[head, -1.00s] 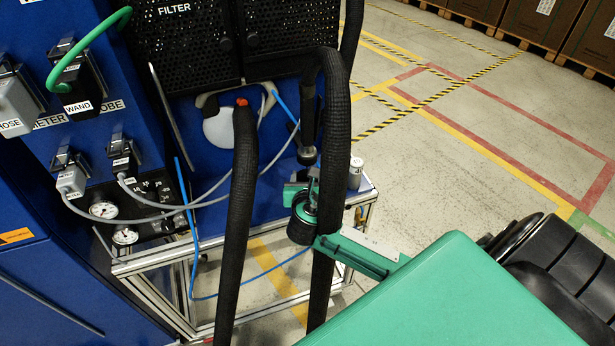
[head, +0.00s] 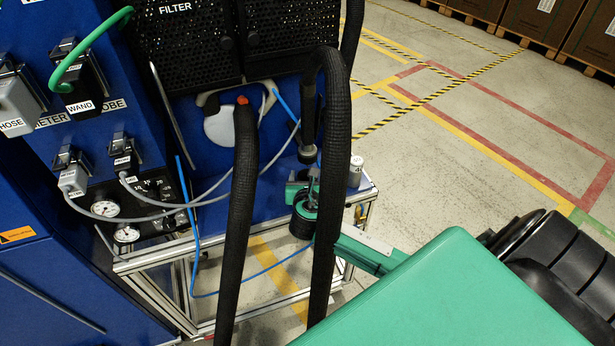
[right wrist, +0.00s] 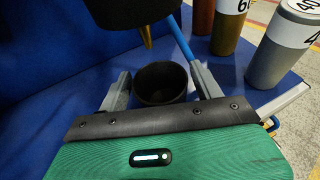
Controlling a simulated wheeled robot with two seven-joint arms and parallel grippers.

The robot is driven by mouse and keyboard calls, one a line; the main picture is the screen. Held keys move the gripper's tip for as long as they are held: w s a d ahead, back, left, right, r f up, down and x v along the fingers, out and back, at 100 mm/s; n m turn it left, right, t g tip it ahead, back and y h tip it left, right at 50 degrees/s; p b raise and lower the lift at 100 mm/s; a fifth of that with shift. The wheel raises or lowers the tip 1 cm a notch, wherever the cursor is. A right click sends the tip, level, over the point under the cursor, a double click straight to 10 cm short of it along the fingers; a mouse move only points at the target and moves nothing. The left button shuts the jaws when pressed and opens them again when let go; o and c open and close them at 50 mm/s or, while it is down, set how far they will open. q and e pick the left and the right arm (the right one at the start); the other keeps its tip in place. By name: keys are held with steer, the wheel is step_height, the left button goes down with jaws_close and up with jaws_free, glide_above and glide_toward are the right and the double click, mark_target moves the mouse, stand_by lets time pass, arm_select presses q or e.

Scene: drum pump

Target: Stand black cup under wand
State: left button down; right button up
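The black cup (right wrist: 162,84) stands upright on the blue deck in the right wrist view, its open mouth up. The wand (right wrist: 128,8) hangs just above it, its brass tip (right wrist: 147,37) over the cup's back left rim. My right gripper (right wrist: 161,76) is open, one grey finger on each side of the cup, with a small gap at both sides. In the head view the wand (head: 307,154) ends above my right gripper (head: 303,180); I cannot make out the cup there. My left gripper is not in view.
A blue tube (right wrist: 182,42) passes close behind the right finger. A thick black hose (head: 335,150) hangs in front of my right gripper. Deck edge (head: 368,192) is close.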

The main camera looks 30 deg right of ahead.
steer(key=shift+o, duration=0.2)
steer(key=shift+r, duration=0.15)
steer(key=v, duration=1.2)
steer(key=shift+b, duration=0.35)
